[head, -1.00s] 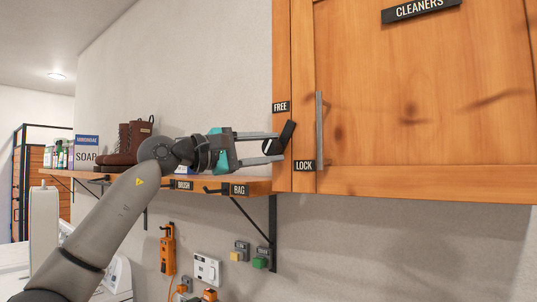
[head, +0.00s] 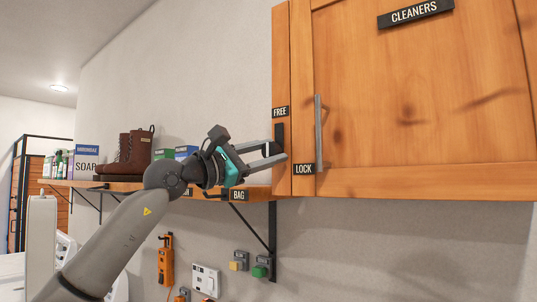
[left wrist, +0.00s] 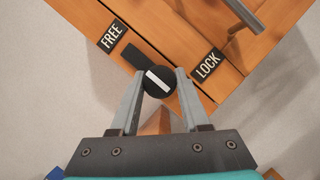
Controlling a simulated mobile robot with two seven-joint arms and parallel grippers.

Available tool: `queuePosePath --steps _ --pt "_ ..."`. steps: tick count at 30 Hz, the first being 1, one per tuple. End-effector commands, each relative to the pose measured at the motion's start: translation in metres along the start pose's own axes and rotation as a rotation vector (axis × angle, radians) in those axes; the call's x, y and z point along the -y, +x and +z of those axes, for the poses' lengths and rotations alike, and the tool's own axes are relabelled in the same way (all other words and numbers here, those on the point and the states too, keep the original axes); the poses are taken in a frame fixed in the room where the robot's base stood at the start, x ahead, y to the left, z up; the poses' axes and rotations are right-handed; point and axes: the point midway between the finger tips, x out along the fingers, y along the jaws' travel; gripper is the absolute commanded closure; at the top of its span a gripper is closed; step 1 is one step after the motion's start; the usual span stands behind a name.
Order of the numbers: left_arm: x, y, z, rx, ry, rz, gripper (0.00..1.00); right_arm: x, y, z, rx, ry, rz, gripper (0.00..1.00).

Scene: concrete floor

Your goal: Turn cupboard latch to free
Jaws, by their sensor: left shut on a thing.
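The wooden cupboard (head: 435,125) has a black latch (head: 279,133) on its left frame. In the head view the latch stands upright, its upper end just below the FREE label (head: 280,112). The LOCK label (head: 304,169) is lower right of it. My left gripper (head: 277,152) reaches in from the left at the latch's lower part. In the left wrist view its fingers (left wrist: 160,76) are shut on the latch's round knob (left wrist: 160,82), which has a white stripe. The black arm of the latch points up-left, beside FREE (left wrist: 112,36). My right gripper is not in view.
A vertical bar handle (head: 318,132) stands on the cupboard door, right of the latch. A shelf (head: 262,191) with brown boots (head: 128,153) and boxes runs left of the cupboard, beneath my left gripper. Switches (head: 261,267) are on the wall below.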

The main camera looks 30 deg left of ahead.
Motion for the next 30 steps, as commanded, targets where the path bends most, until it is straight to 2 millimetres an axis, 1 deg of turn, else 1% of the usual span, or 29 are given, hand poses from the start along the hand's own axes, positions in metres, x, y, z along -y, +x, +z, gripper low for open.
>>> queuePosePath --steps 10,11,18,26,30 --pt "-0.0002 0.0001 -0.0001 0.000 -0.005 0.001 1.00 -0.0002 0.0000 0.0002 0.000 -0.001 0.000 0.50" --pt "-0.0002 0.0001 -0.0002 0.000 -0.005 0.001 0.52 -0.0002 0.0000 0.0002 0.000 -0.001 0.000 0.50" --pt "0.0000 0.0001 -0.0002 0.000 -0.004 0.001 0.25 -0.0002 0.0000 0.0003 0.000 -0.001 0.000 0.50" --pt "0.0001 -0.0005 -0.0003 0.000 -0.003 0.000 0.24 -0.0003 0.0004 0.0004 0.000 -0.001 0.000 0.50" --pt "0.0006 -0.0095 -0.0022 -0.002 -0.002 0.001 0.24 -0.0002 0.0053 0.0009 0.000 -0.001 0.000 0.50"
